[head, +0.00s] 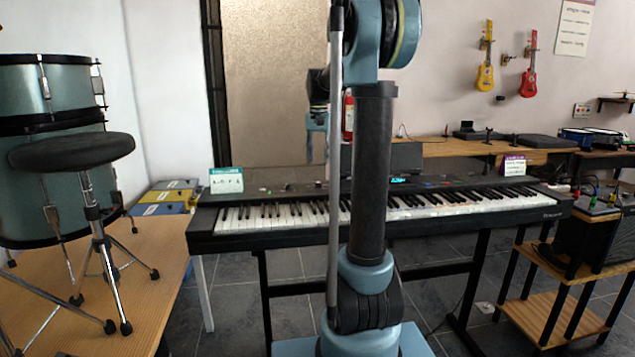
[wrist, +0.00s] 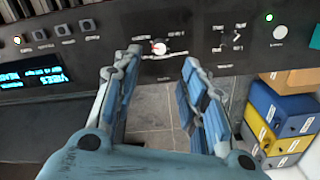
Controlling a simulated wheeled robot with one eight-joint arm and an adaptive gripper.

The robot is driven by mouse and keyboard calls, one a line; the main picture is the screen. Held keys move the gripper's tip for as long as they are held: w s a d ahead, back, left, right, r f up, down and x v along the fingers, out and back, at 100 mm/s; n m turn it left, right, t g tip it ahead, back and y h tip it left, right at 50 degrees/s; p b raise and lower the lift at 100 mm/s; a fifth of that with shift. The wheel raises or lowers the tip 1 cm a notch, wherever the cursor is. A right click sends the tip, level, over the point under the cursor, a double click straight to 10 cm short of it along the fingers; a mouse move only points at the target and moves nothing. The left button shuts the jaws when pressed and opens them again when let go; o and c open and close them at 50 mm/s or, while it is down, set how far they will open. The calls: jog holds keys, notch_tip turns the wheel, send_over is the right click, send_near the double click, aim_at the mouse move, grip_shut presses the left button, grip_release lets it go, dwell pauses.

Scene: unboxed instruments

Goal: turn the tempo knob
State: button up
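A small round white knob (wrist: 159,48) with a red mark sits on the dark control panel of the keyboard (wrist: 200,22) in the wrist view. Its label is too small to read, so I cannot confirm it is the tempo knob. My gripper (wrist: 160,58) is open, with one finger to either side of the knob in the picture. Nothing is between the fingers, and contact with the panel cannot be told. In the head view the keyboard (head: 270,236) stands on a black stand, my arm crossing in front of it and hiding part of the panel.
The panel also has a lit display (wrist: 33,82), several square buttons (wrist: 65,30) and a round pale knob (wrist: 280,32). Yellow and blue boxes (wrist: 275,120) lie at the right. A drum stool (head: 72,150) stands left, and a wooden shelf (head: 545,315) with equipment right.

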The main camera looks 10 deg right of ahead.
aim_at(318, 185)
notch_tip(318, 185, down, 9)
jog(key=shift+f, duration=0.1)
dwell(0.3)
jog(key=shift+c, duration=0.3)
grip_shut()
